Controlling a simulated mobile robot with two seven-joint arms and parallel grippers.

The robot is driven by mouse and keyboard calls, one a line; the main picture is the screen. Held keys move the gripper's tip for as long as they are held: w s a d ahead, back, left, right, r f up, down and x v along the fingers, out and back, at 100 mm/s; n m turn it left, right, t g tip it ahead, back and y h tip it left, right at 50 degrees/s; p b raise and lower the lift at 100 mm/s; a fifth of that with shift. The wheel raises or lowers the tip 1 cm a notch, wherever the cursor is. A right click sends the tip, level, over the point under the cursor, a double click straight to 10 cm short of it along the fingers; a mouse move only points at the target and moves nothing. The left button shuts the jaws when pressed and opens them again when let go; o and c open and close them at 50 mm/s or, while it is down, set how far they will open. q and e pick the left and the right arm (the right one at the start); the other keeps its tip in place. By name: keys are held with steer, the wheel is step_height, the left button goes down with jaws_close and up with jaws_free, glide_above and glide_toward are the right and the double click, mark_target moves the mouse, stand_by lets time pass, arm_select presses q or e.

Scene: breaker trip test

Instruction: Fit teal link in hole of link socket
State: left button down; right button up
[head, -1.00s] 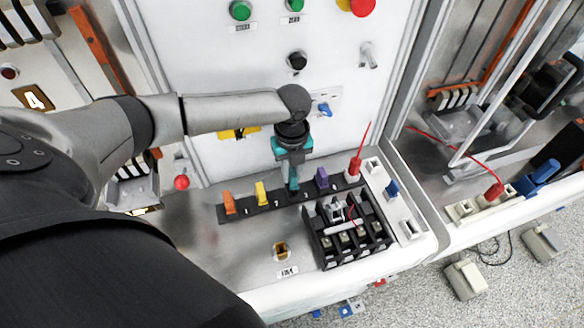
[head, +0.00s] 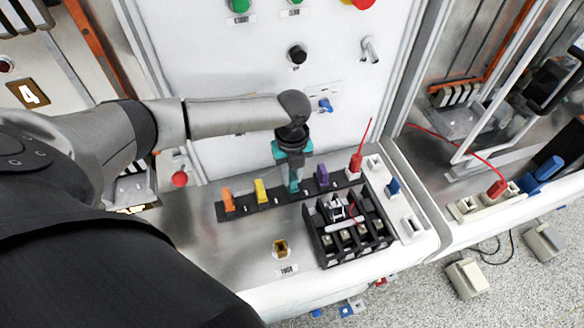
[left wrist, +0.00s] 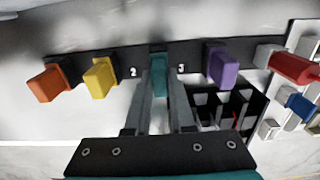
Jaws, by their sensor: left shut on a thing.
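The teal link (head: 294,187) stands in the black numbered rack (head: 263,206), between the yellow and purple links. My left gripper (head: 294,176) reaches down over it, shut on its upper part. In the left wrist view the teal link (left wrist: 159,76) shows between the two fingers (left wrist: 160,92), between the numbers 2 and 3. The link's lower end is hidden, so I cannot tell whether it is fully seated. A brass-coloured socket with a dark hole (head: 280,249), likely the link socket, is in the metal worktop in front of the rack, with a small label below it. My right gripper is not in view.
Orange (head: 228,201), yellow (head: 261,191) and purple (head: 322,176) links stand in the rack. A black terminal block (head: 345,236) stands right of the socket. A red plug (head: 355,163) with lead and a blue plug (head: 393,186) are farther right. Worktop left of the socket is clear.

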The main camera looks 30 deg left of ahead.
mark_target(292, 176)
arm_select(q)
steer(key=shift+f, duration=0.25)
steer(key=c, duration=0.7)
jaws_free()
step_height(292, 176, up, 15)
steer(key=shift+d, duration=0.1)
stand_by(0.3)
